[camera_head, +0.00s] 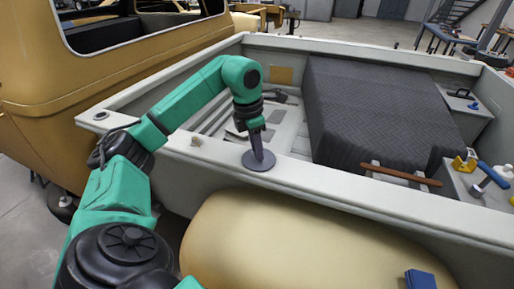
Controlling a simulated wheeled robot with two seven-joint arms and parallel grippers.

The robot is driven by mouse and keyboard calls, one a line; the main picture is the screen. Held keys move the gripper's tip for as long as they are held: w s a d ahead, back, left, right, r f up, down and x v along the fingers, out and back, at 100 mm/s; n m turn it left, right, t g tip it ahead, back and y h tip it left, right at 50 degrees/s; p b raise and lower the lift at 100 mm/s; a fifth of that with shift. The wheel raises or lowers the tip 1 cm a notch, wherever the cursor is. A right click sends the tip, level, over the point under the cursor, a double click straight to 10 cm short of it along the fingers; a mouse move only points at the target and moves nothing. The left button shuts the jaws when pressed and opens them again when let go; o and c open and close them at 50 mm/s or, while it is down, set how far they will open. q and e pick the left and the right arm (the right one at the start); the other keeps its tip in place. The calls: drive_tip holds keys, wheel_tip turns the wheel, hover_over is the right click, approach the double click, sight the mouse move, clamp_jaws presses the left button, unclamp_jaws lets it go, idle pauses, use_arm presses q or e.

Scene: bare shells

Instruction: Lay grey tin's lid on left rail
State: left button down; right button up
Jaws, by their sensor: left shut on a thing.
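My left gripper (257,150) points down and is shut on a flat round grey lid (258,165). The lid looks about level, over the pale near rail (330,184) of the truck bed. Its lower edge reaches the rail's near edge in the picture. I cannot tell whether the lid touches the rail or is just above it. I cannot make out the grey tin. My right gripper is not in view.
A small beige piece (196,141) stands on the rail left of the lid. A dark ribbed cover (375,110) fills much of the bed. A brown-handled bar (400,175), a yellow tool (465,161) and a hammer (490,178) lie to the right. The rail right of the lid is clear.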

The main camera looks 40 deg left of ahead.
use_arm(q)
drive_tip(key=shift+f, duration=0.2)
drive_tip(key=c, duration=0.6)
unclamp_jaws()
drive_tip(key=shift+w, duration=0.1)
drive_tip(key=shift+c, duration=0.2)
drive_tip(key=shift+r, duration=0.1)
drive_tip(key=shift+r, duration=0.2)
drive_tip(key=r, duration=0.5)
drive_tip(key=shift+s+a+r, duration=0.1)
drive_tip(key=shift+s+a, duration=0.05)
drive_tip(key=shift+s, duration=0.15)
wheel_tip(320, 180, up, 7)
drive_tip(key=p, duration=0.3)
hover_over(251, 160)
drive_tip(key=shift+f, duration=0.25)
